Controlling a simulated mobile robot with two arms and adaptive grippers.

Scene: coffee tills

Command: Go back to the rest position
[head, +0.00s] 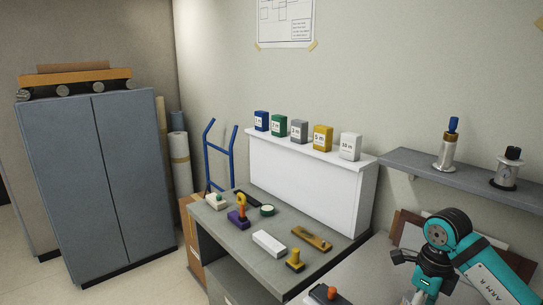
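Part of my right arm, teal with black joints and marked "ARM R", comes in at the lower right. It bends at a black joint and its lower part runs down to the bottom edge of the view. A small dark part sticks out on its left side. I cannot make out the fingers of my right gripper. My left arm and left gripper are not in view.
A grey shelf (420,166) is above my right arm. A blue-grey cabinet (100,185) stands left.

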